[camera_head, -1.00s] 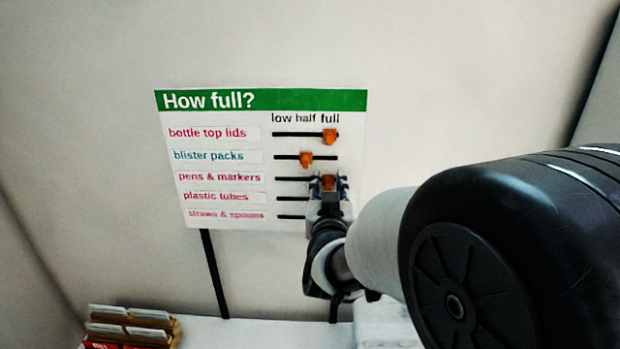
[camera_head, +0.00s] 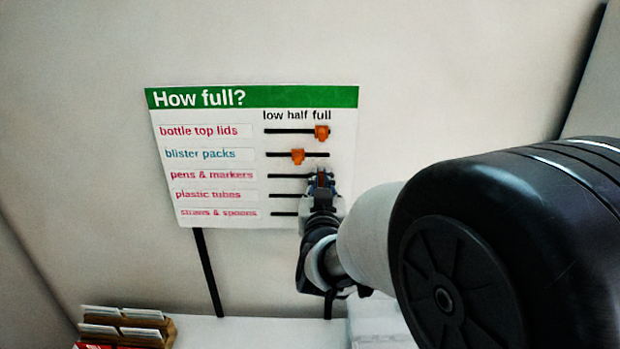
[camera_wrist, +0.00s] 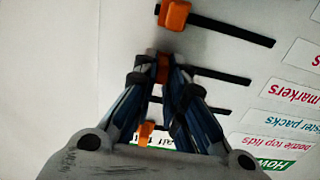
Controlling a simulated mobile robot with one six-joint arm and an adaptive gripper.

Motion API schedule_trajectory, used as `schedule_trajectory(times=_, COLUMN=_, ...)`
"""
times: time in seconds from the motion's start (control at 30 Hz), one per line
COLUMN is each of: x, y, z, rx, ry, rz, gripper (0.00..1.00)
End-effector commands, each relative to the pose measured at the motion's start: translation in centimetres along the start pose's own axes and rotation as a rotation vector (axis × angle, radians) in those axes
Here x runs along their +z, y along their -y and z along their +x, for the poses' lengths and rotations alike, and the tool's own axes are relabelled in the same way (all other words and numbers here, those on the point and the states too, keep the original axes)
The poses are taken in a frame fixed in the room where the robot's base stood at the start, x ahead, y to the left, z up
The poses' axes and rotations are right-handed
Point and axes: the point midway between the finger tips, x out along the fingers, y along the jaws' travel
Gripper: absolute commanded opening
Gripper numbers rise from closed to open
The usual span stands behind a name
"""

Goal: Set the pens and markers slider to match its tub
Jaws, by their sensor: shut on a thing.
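In the wrist view, the slider (camera_wrist: 163,68) shows between the fingertips of my gripper (camera_wrist: 162,76). The fingers partly hide the slot. No pens and markers tub is recognisable in view.
The bottle top lids slider (camera_head: 321,132) is near full; the blister packs slider (camera_head: 297,157) is at half. Another orange slider (camera_wrist: 174,14) sits near the full end one row below mine. Card holders (camera_head: 125,325) stand at lower left.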

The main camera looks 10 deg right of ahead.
Motion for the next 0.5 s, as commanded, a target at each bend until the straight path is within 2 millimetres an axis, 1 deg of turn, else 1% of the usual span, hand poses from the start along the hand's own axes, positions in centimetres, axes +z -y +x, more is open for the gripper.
schedule_trajectory(times=0.17, x=0.0, y=0.1, z=0.0, rx=0.000, ry=0.000, rz=0.000, gripper=0.00)
schedule_trajectory(times=0.23, x=0.0, y=0.7, z=0.0, rx=-0.002, ry=-0.001, rz=0.000, gripper=0.00)
schedule_trajectory(times=0.27, x=0.1, y=1.2, z=0.0, rx=-0.004, ry=-0.001, rz=-0.001, gripper=0.00)
schedule_trajectory(times=0.37, x=0.1, y=3.6, z=0.0, rx=-0.007, ry=-0.003, rz=0.001, gripper=0.00)
schedule_trajectory(times=0.4, x=0.1, y=4.7, z=0.0, rx=-0.007, ry=-0.002, rz=0.001, gripper=0.00)
schedule_trajectory(times=0.5, x=0.0, y=7.2, z=0.1, rx=-0.007, ry=-0.002, rz=0.000, gripper=0.00)
